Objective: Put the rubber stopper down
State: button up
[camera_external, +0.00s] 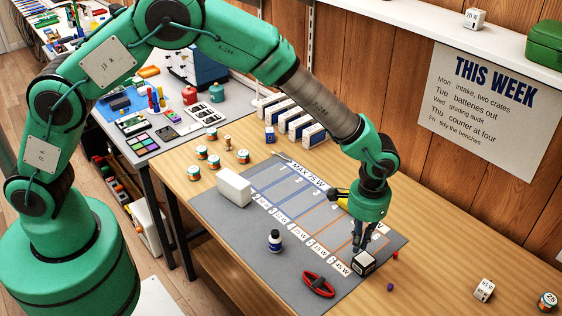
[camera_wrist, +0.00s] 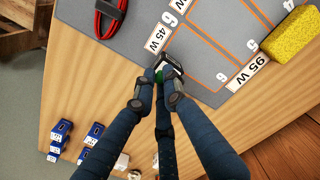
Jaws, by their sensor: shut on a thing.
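Only a bit of the stopper shows between the fingertips. The cube (camera_wrist: 168,66) lies right beyond the fingertips, by the 45 W label (camera_wrist: 157,39). I cannot tell whether the stopper touches the cube. The fingers hide the stopper in the external view.
A small purple piece (camera_external: 390,287) and a red one (camera_external: 395,254) lie on bare wood to the right. A white cube (camera_external: 484,290) lies farther right.

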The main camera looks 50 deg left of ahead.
aim_at(364, 259)
jog(key=shift+w+d+f, duration=0.1)
jog(key=shift+w+d, duration=0.75)
jog(key=shift+w, duration=0.25)
jog(key=shift+f+b, duration=0.6)
jog(key=shift+f, duration=1.15)
jog(key=shift+f, duration=0.15)
jog(key=o, duration=0.6)
jog(key=shift+o, duration=0.2)
notch_tip(364, 259, up, 12)
jog(key=p, duration=0.2)
jog(key=shift+w, duration=0.1)
